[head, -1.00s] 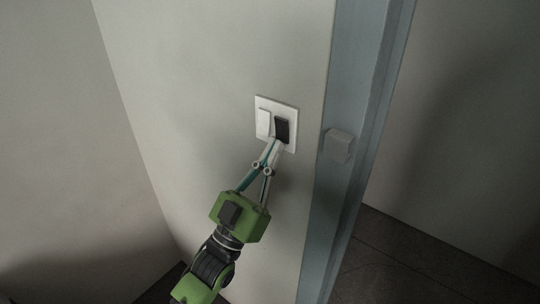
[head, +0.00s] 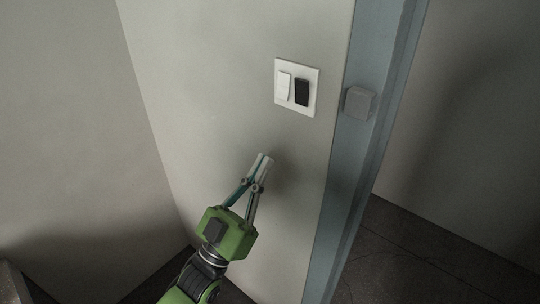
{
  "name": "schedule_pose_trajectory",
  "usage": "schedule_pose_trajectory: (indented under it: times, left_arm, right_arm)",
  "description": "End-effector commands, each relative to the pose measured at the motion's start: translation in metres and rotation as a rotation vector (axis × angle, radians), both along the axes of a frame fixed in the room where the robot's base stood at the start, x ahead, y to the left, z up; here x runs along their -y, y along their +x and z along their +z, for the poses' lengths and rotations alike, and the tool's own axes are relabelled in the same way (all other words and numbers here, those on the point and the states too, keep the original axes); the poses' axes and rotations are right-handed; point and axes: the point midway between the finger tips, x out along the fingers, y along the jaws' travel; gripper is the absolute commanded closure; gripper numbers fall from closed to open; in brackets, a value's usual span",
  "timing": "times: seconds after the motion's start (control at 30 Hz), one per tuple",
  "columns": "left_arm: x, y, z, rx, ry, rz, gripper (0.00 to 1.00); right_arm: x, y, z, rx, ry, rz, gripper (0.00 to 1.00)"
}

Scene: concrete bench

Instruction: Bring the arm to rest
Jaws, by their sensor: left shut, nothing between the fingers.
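My left gripper (head: 264,158) is in the head view, on the green arm that comes in from the lower left. Its fingers are together and hold nothing. It points up toward the wall and is below and to the left of a white switch plate (head: 312,77), clearly apart from it in the picture. The plate carries a white rocker (head: 283,86) on the left and a black rocker (head: 302,92) on the right. Both rockers are in full view. My right gripper is not in view.
A blue-grey door frame (head: 358,160) stands to the right of the switch plate, with a small grey box (head: 360,103) on it. Dark floor (head: 400,265) shows at the lower right. The wall (head: 200,90) left of the plate is bare.

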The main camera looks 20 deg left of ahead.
Motion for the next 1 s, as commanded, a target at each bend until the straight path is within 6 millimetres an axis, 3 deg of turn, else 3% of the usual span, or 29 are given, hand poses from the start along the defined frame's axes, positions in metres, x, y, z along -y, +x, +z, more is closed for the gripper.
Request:
schedule_pose_trajectory:
  times: [0.3, 0.73, 0.87, 0.97, 1.0]
  left_arm:
    - [-0.003, -0.008, -0.01, 0.001, 0.001, 0.0, 1.0]
    - [-0.003, -0.004, -0.017, -0.017, 0.005, 0.004, 1.0]
    - [-0.005, 0.016, -0.062, -0.123, 0.034, 0.031, 1.0]
    - [-0.009, 0.036, -0.126, -0.271, 0.074, 0.063, 1.0]
    - [-0.011, 0.043, -0.156, -0.338, 0.092, 0.076, 1.0]
  right_arm:
    - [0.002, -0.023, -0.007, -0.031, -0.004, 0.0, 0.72]
    - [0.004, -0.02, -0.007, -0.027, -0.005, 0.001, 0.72]
    - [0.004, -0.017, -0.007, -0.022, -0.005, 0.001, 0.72]
    - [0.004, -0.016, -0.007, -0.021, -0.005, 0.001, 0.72]
    - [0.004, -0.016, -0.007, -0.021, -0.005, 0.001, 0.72]
